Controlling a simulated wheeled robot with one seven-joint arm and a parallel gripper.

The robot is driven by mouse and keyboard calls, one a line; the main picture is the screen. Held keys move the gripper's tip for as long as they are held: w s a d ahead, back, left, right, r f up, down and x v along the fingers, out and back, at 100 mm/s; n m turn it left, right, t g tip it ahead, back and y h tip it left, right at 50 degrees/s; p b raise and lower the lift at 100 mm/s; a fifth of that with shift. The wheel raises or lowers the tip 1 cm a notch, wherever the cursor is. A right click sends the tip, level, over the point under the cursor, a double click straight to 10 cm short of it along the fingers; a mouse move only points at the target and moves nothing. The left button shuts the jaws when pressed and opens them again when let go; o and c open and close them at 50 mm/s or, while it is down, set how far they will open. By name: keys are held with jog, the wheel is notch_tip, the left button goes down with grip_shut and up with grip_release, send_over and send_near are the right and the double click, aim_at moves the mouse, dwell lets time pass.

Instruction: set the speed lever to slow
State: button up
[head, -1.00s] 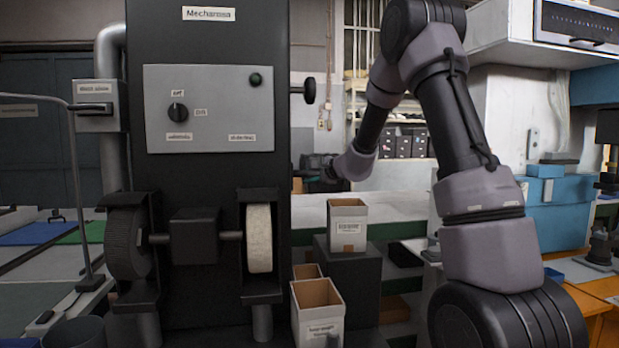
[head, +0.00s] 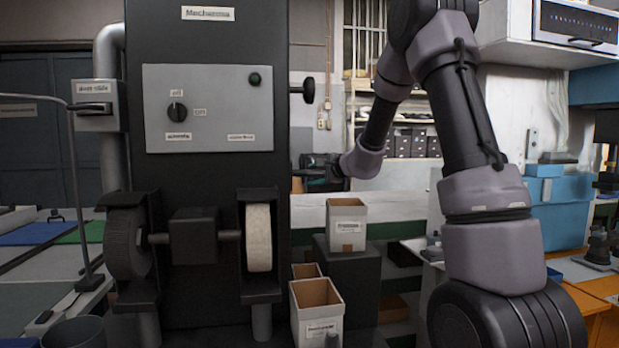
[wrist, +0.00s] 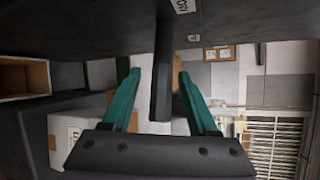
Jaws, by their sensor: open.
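My gripper (head: 318,172) is beside the right side of the black machine (head: 210,90), small and dark in the head view. In the wrist view, its green fingers (wrist: 160,100) are apart. A dark bar (wrist: 163,75), which looks like a lever, sticks out from the machine's side and shows between the fingers. I cannot tell whether they touch it, and I see no readable speed marking by it. A label (wrist: 184,6) on the machine is cut off. Higher on the machine's right side is a black knob on a short stem (head: 308,91).
The grey panel (head: 210,130) carries a rotary switch (head: 177,112). Open boxes stand below my gripper, one on a dark block (head: 346,225) and another (head: 316,310) in front. A bench with blue boxes (head: 560,210) is at right.

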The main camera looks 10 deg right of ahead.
jog(key=v, duration=0.7)
jog(key=shift+s+d, duration=0.2)
jog(key=shift+s, duration=0.1)
jog(key=shift+r, duration=0.15)
jog(key=s+a+r+n+g+y, duration=0.1)
jog(key=s+a+r+n+g, duration=0.25)
jog(key=s, duration=0.65)
jog(key=s+a+r+n+g+y, duration=0.15)
jog(key=s+a+n, duration=0.3)
jog(key=s, duration=0.55)
jog(key=s+d+f+n+h, duration=0.1)
jog(key=s+d+n+h, duration=0.1)
jog(key=s, duration=0.5)
jog(key=s+d+f+n+g+h, duration=0.1)
jog(key=s+d+h, duration=0.4)
jog(key=s+d, duration=0.2)
jog(key=shift+s+f+n, duration=0.2)
jog(key=shift+s+n, duration=0.2)
jog(key=shift+s, duration=0.1)
jog(key=shift+d, duration=0.1)
